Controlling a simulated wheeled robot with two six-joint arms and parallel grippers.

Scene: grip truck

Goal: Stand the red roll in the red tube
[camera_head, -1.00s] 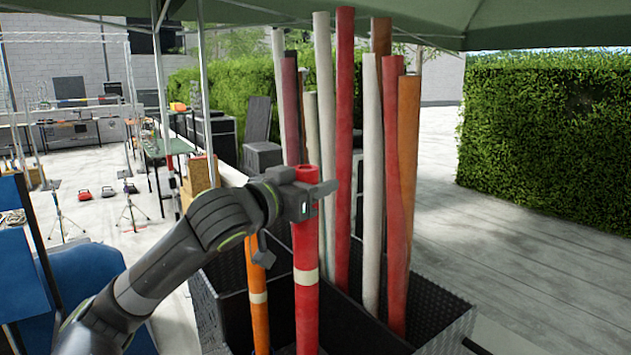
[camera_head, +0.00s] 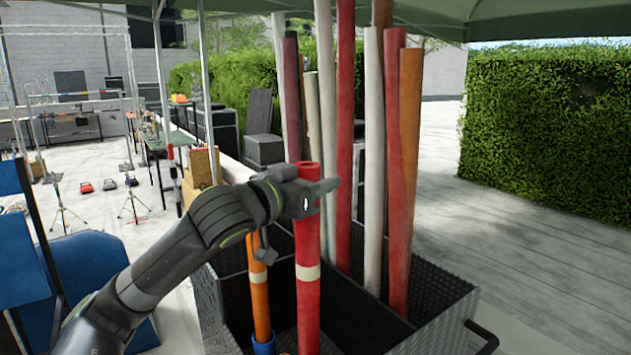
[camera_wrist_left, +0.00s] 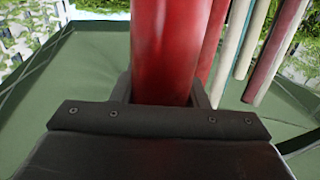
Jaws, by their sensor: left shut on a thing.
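The red roll (camera_head: 308,242) is a red cylinder with a pale band and an open top, standing about upright over the dark bin. My left gripper (camera_head: 316,192) is shut around it just below its top end. In the left wrist view the roll (camera_wrist_left: 165,45) fills the middle between the fingers. The roll's lower end runs out of the bottom of the head view, so I cannot tell whether it is inside anything. I cannot make out the red tube. My right gripper is not in view.
The dark bin (camera_head: 440,310) holds several tall white, red and orange rolls (camera_head: 410,130) close behind and right of the held roll. A shorter orange roll (camera_head: 260,300) stands in a blue tube (camera_head: 264,346) just left. Blue boards lie at the far left.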

